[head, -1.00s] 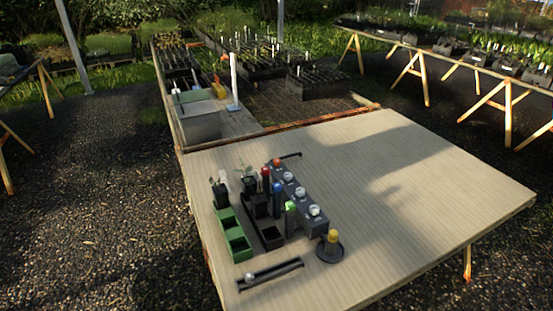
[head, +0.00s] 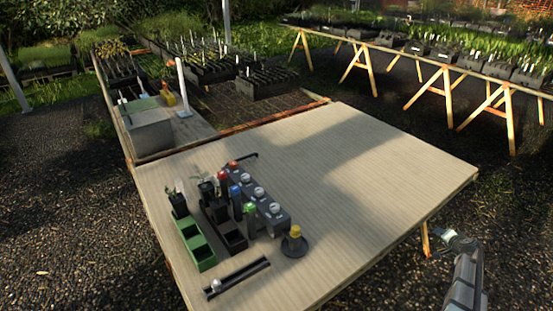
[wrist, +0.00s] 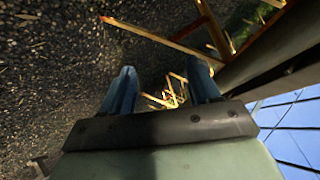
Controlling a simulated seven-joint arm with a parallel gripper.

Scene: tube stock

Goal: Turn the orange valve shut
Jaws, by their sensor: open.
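A small orange-red knob (head: 234,166) sits at the far end of a grey block on the table in the head view, with a thin dark bent lever or pipe beside it. This looks like the orange valve, but its setting is too small to tell. My gripper (wrist: 162,90) is open and empty in the wrist view, with two bluish fingers apart over gravel and wooden trestle legs. In the head view my arm is at the lower right, off the table's right edge and far from the valve.
The grey block (head: 269,212) carries several pale knobs. Beside it stand tubes with red, blue and green caps, a green tray (head: 205,258), a black slotted rail (head: 240,277) and a yellow knob (head: 295,231) on a round black base. The table's right half (head: 390,180) is clear.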

